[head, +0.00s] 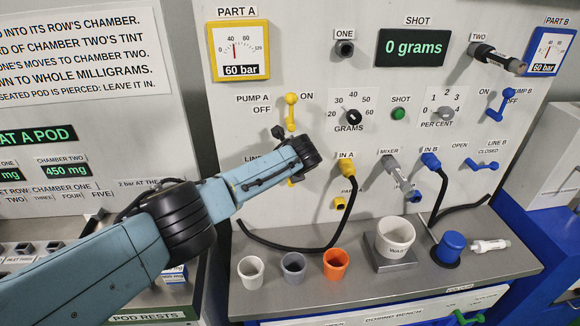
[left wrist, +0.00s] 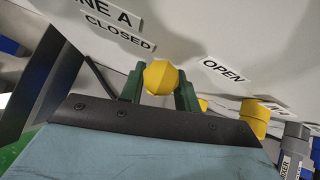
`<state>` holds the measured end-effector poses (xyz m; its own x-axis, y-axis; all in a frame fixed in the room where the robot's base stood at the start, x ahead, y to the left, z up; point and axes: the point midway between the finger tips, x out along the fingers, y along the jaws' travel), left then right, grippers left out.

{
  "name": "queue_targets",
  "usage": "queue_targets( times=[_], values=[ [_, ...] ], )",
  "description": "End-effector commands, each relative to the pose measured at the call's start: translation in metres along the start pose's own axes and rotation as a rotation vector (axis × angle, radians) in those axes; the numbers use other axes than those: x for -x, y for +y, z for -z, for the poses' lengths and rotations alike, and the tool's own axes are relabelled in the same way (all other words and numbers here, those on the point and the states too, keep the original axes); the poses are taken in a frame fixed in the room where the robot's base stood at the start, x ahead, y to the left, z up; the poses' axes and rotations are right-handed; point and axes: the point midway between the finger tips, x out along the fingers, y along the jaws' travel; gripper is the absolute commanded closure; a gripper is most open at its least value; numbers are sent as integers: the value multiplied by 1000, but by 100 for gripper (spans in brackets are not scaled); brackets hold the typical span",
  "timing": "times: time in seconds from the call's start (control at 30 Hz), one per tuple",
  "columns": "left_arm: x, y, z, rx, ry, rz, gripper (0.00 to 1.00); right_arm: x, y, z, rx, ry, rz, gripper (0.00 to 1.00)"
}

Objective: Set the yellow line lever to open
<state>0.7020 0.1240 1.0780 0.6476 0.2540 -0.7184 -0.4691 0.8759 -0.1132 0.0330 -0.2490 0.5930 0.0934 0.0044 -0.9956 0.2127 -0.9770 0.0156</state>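The yellow line lever (head: 292,181) is mostly hidden behind my left wrist in the head view; only a bit of yellow shows below it. In the left wrist view its round yellow knob (left wrist: 161,78) sits between the two green fingertips of my left gripper (left wrist: 160,85). No clear gap shows on either side, so the gripper appears shut on the knob. The CLOSED label (left wrist: 120,31) is to the left of the knob and the OPEN label (left wrist: 223,71) to the right. My right gripper is not in view.
The yellow pump A lever (head: 291,108) stands just above my wrist. The yellow IN A plug (head: 347,168) with its black hose is to the right. White (head: 251,272), grey (head: 293,266) and orange (head: 336,264) cups stand on the ledge below.

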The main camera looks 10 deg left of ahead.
Motion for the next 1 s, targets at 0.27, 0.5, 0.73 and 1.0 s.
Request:
queue_targets(
  times=[0.27,0.5,0.73,1.0],
  values=[
    [22,0,-1,-1,2,1,68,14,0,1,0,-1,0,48],
    [52,1,-1,0,-1,0,68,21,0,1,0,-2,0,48],
    [87,1,-2,1,-3,1,68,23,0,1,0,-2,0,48],
    [121,2,-3,2,-3,-1,68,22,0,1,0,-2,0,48]
  ],
)
